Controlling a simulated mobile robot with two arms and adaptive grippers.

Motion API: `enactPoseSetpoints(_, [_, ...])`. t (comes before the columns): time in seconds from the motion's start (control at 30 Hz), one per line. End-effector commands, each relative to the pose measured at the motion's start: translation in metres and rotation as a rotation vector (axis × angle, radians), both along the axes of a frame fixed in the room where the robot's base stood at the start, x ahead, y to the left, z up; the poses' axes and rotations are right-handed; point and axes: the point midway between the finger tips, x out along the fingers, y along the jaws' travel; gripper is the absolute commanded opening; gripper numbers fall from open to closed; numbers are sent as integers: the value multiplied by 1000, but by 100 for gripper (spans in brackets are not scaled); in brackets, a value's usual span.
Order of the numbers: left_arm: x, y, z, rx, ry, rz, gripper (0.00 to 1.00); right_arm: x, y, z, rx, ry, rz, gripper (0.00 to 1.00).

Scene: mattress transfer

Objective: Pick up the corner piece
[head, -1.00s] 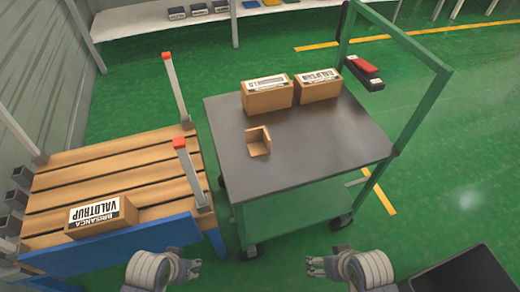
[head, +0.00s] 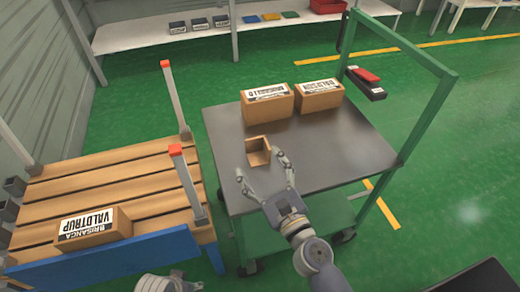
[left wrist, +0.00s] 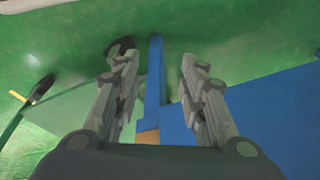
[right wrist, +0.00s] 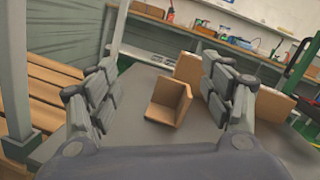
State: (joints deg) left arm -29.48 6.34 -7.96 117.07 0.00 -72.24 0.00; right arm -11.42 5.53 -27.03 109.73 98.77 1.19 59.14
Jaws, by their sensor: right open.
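The corner piece (head: 257,146), a small tan cardboard corner, stands on the grey top of the green cart (head: 320,165). In the right wrist view the corner piece (right wrist: 168,101) lies ahead, between the two fingers. My right gripper (head: 264,170) is open with its fingertips just in front of the corner piece. I cannot tell whether a finger touches it. My left gripper (left wrist: 158,75) is open and empty in the left wrist view, with a blue surface and green floor behind it. In the head view only part of the left gripper shows, at the bottom edge.
Two cardboard boxes (head: 267,105) (head: 319,95) stand at the back of the cart top. A cart handle frame (head: 425,120) rises at right. A slatted wooden rack (head: 110,180) with a labelled box (head: 93,229) and red-tipped posts (head: 176,150) stands at left.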

Motion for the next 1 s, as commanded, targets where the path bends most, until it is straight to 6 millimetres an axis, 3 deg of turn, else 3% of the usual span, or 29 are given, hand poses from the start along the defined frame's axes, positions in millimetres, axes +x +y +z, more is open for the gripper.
enactPoseSetpoints(0.1, [-1, 0, -10, 0, 5, -1, 38, 16, -10, -20, 180, 142, -73, 73])
enactPoseSetpoints(0.3, [-1, 0, -17, 0, 6, -1, 38, 28, -17, -39, 305, 249, -130, 73])
enactPoseSetpoints(0.6, [0, 0, -11, -1, 1, 0, 38, 66, -6, -40, 308, 250, -134, 73])
enactPoseSetpoints(0.9, [0, 0, -3, 0, -1, 0, 38, 84, 1, -41, 307, 250, -133, 73])
enactPoseSetpoints(1.0, [1, 1, 8, 0, -11, 1, 38, 94, 5, -42, 307, 249, -131, 73])
